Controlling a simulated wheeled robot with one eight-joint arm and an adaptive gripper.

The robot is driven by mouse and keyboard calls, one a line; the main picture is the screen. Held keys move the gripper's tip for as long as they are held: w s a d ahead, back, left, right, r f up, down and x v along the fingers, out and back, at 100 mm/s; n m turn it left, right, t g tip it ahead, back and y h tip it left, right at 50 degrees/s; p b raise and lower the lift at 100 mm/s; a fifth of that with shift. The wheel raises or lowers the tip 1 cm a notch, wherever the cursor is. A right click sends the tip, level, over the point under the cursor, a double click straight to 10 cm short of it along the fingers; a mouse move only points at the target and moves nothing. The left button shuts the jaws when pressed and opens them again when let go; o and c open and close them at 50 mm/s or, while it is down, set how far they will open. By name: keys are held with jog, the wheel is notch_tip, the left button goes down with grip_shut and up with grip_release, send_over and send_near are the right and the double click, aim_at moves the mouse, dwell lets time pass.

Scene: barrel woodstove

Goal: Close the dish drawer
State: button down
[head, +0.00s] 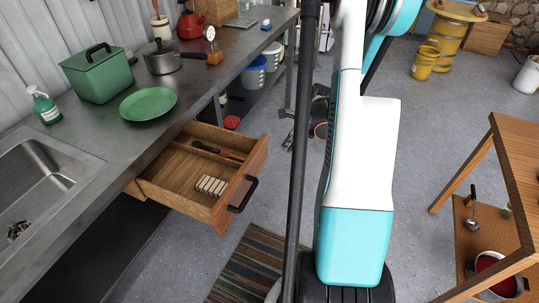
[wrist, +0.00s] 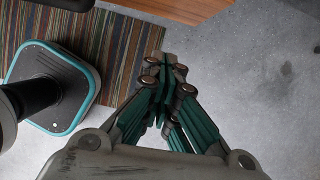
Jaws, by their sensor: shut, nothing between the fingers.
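The wooden dish drawer (head: 165,190) stands pulled out from under the grey counter in the head view. Its orange-brown front panel carries a black bar handle (head: 243,195). A dark utensil with a brown handle (head: 217,151) and a pale slatted item (head: 211,186) lie inside. In the wrist view my gripper (wrist: 172,62) is shut and empty, pointing toward the top of the picture. A wooden panel (wrist: 185,8), which looks like the drawer front, and a dark handle-like bar (wrist: 68,3) show at the top edge, apart from the fingertips. My gripper is not visible in the head view.
The counter (head: 105,150) holds a green plate (head: 148,104), a green lidded box (head: 98,75), a pot (head: 162,58) and a soap bottle (head: 45,106). A striped rug (head: 250,265) lies below the drawer. A wooden table (head: 515,170) stands at right.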

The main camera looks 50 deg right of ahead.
jog(key=w+a+f+b, duration=0.2)
jog(key=w+f+b, duration=0.3)
jog(key=w+f, duration=0.2)
jog(key=shift+a+f+b, duration=0.25)
jog(key=shift+f+b, duration=0.05)
jog(key=shift+f, duration=0.8)
